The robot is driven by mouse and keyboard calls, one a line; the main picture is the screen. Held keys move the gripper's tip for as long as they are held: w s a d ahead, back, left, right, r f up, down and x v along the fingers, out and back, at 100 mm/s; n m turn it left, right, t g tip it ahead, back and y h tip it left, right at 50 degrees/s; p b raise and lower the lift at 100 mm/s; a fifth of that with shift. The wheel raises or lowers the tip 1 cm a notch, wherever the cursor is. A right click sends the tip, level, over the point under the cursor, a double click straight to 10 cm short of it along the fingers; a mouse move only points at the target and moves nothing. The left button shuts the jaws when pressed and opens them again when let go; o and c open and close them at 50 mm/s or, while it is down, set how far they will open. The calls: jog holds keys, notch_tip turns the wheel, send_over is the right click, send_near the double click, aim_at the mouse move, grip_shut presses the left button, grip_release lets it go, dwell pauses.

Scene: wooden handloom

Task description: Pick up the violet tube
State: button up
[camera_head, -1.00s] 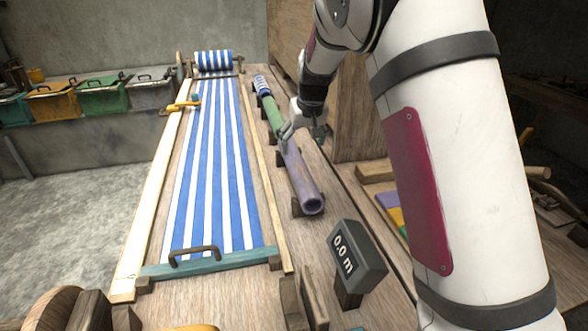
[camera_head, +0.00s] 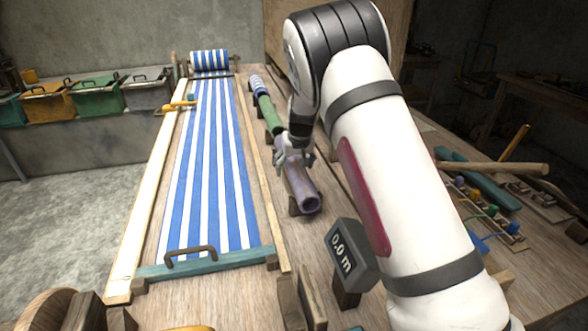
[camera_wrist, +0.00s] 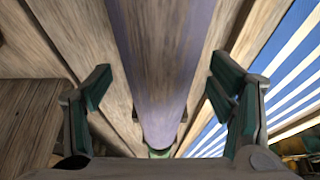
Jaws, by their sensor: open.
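The violet tube (camera_head: 302,187) lies lengthwise on wooden supports to the right of the striped cloth, its hollow near end facing the head camera. My gripper (camera_head: 290,160) is over the tube's far part in the head view. In the wrist view the tube (camera_wrist: 165,70) runs down the middle between my two open fingers (camera_wrist: 165,95), with a gap on each side. Nothing is held. The gripper hides the tube's far end in the head view.
A green tube (camera_head: 268,115) lies in line beyond the violet one. Blue-and-white striped cloth (camera_head: 210,170) stretches on the left. A display block reading 0.0 m (camera_head: 346,255) stands near the tube's near end. Tools and pegs (camera_head: 485,205) lie at right.

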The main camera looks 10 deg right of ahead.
jog(key=shift+w+f, duration=0.2)
jog(key=shift+f, duration=0.2)
jog(key=c, duration=1.6)
jog(key=shift+r, duration=0.1)
jog(key=shift+r, duration=0.5)
notch_tip(320, 180, up, 2)
jog(key=shift+r, duration=0.15)
jog(key=s+a, duration=0.3)
jog(key=a, duration=0.1)
jog(key=s+a+r, duration=0.1)
jog(key=s+a, duration=0.2)
jog(key=a, duration=0.1)
jog(key=s+a, duration=0.3)
jog(key=a, duration=0.1)
jog(key=shift+s+a+r+p, duration=0.3)
jog(key=shift+s+a+p, duration=0.05)
jog(key=shift+s+p, duration=0.05)
